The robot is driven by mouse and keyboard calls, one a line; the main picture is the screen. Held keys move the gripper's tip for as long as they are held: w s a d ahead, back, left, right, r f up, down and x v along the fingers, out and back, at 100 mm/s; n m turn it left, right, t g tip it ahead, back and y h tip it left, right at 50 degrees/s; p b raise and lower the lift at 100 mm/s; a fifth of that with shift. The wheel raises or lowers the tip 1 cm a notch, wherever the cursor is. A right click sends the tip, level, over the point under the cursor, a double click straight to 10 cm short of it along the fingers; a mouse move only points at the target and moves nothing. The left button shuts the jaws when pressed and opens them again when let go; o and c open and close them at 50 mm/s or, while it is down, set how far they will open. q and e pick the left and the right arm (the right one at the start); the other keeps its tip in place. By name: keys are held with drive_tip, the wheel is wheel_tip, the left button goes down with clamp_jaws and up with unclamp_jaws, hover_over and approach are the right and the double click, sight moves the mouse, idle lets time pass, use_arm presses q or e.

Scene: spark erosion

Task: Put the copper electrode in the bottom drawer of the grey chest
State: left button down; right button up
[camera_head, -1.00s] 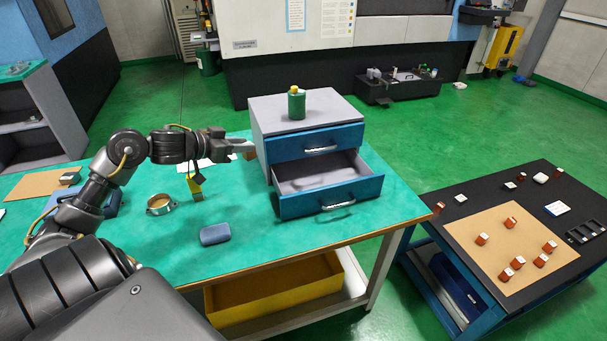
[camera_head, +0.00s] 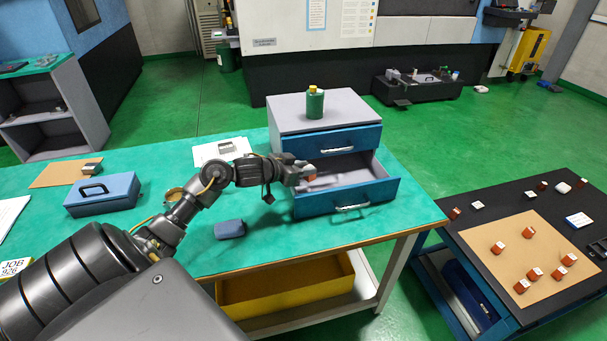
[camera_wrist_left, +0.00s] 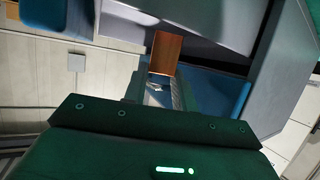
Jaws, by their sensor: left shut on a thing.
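The grey chest (camera_head: 330,110) stands on the green bench with its top drawer shut. Its bottom drawer (camera_head: 375,193) is pulled open, and the interior that shows looks empty. My left gripper (camera_head: 306,174) reaches over the left part of the open drawer. It is shut on the copper electrode, a brown block with a pale metal holder. In the left wrist view the electrode (camera_wrist_left: 165,52) sticks out beyond the fingers (camera_wrist_left: 160,92). In the head view it is small and partly hidden by the gripper. My right gripper is not in view.
A green bottle (camera_head: 314,104) stands on the chest. A dark cart (camera_head: 470,235) with several small copper-coloured blocks stands at the right.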

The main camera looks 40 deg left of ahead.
use_arm(q)
wheel_tip(320, 180, down, 2)
drive_tip(key=shift+f, duration=0.1)
drive_tip(key=shift+f, duration=0.6)
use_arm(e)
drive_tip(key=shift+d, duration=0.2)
use_arm(q)
drive_tip(key=c, duration=1.1)
unclamp_jaws()
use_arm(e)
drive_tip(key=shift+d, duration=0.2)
